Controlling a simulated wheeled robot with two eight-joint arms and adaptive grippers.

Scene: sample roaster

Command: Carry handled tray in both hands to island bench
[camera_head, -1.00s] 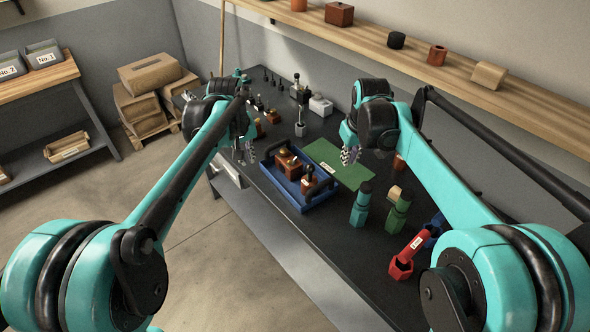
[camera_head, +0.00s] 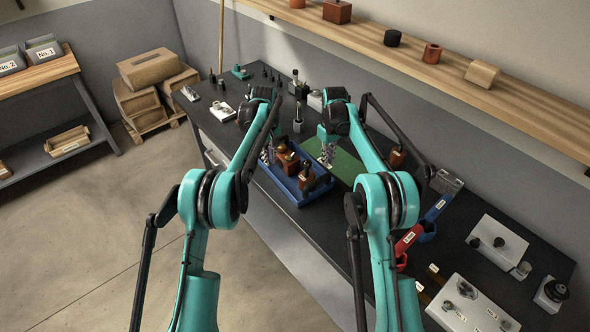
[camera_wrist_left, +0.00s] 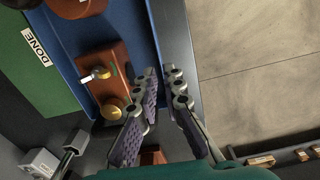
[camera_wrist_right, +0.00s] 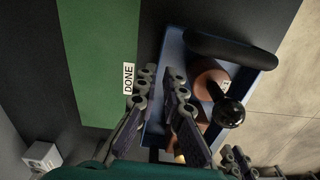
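The blue tray (camera_head: 281,188) rests on the dark bench beside a green mat (camera_head: 345,166). A black handle bar (camera_wrist_right: 232,47) spans one end of the tray in the right wrist view. My left gripper (camera_head: 267,156) is at the tray's aisle-side long wall, and its parted fingers (camera_wrist_left: 161,72) appear to straddle that wall. My right gripper (camera_head: 325,152) is at the opposite, mat-side wall with fingers (camera_wrist_right: 158,72) parted around its edge. Whether either touches the wall is unclear. The other tray end is partly hidden.
Red and blue holders (camera_head: 408,240) and pale plates (camera_head: 497,245) lie on the bench to the right. A wooden shelf (camera_head: 455,72) runs along the wall. A wood-topped bench (camera_head: 40,75) with bins stands at far left. Open floor (camera_head: 90,230) lies between.

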